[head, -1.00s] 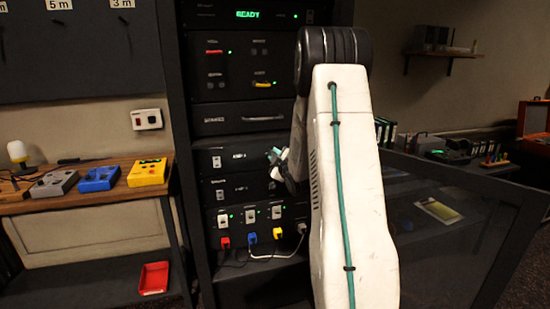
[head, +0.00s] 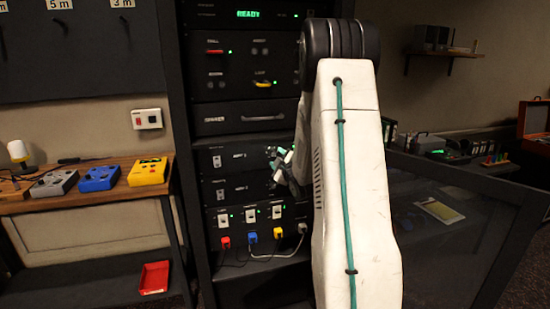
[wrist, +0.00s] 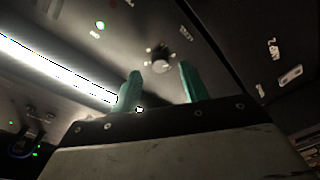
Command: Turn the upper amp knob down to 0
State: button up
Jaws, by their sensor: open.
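The upper amp panel (head: 230,158) sits in the rack, with a switch at its left and a green light. Its knob is hidden in the head view by my gripper (head: 277,157). In the wrist view a small round dark knob (wrist: 161,62) with pale marks around it shows on a dark panel. My gripper (wrist: 160,73) is open, with its two green fingers apart. The knob appears between and just beyond the fingertips; whether they touch it cannot be told. The knob's pointer setting is too small to read. The lower amp panel (head: 228,188) sits just below.
Above are a drawer panel (head: 240,118) with a handle and a panel with red and yellow controls (head: 262,84). Below, a unit (head: 250,215) has several switches and plugged cables. A wooden table (head: 90,195) with coloured boxes stands at left.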

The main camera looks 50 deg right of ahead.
jog(key=v, duration=0.4)
jog(key=shift+s+a, duration=0.25)
jog(key=shift+s, duration=0.05)
